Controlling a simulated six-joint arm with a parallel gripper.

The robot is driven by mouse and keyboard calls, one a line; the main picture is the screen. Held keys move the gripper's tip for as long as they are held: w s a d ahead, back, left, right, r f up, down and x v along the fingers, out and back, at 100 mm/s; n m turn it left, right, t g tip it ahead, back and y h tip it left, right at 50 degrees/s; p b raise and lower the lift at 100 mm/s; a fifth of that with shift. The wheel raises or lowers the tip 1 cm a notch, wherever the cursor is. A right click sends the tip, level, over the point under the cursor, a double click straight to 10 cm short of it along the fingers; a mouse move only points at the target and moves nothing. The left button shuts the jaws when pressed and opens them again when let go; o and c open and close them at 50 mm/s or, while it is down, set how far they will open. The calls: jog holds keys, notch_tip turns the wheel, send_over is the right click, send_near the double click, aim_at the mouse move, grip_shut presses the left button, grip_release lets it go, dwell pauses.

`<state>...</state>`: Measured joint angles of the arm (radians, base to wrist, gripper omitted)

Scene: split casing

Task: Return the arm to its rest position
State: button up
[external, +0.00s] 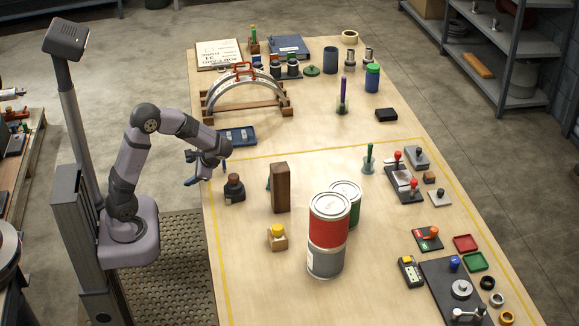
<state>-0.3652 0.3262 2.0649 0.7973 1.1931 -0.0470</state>
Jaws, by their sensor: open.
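My arm stands on its base at the left edge of the wooden table (300,300). The arm is bent, with its elbow raised. My gripper (190,170) hangs at the table's left edge, above and beside a dark bottle (234,188). The jaws are open and I see nothing between them. The fingers are small in this view. An arched metal casing half (247,85) rests on a wooden cradle at the back of the table, apart from my gripper.
A blue tray (238,136) lies just behind my gripper. A brown wooden block (280,187) and a red and grey can (328,235) stand upright to the right. Red-knobbed fixtures (403,183) sit farther right. The floor (120,60) behind the arm is clear.

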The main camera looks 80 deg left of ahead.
jog(key=d+t+h+p, duration=0.5)
jog(key=d+h, duration=0.1)
jog(key=d, duration=2)
jog(key=shift+s+d+r+n+t+h, duration=0.25)
jog(key=shift+d+r+n+t+h, duration=0.05)
jog(key=shift+r+n+h, duration=0.1)
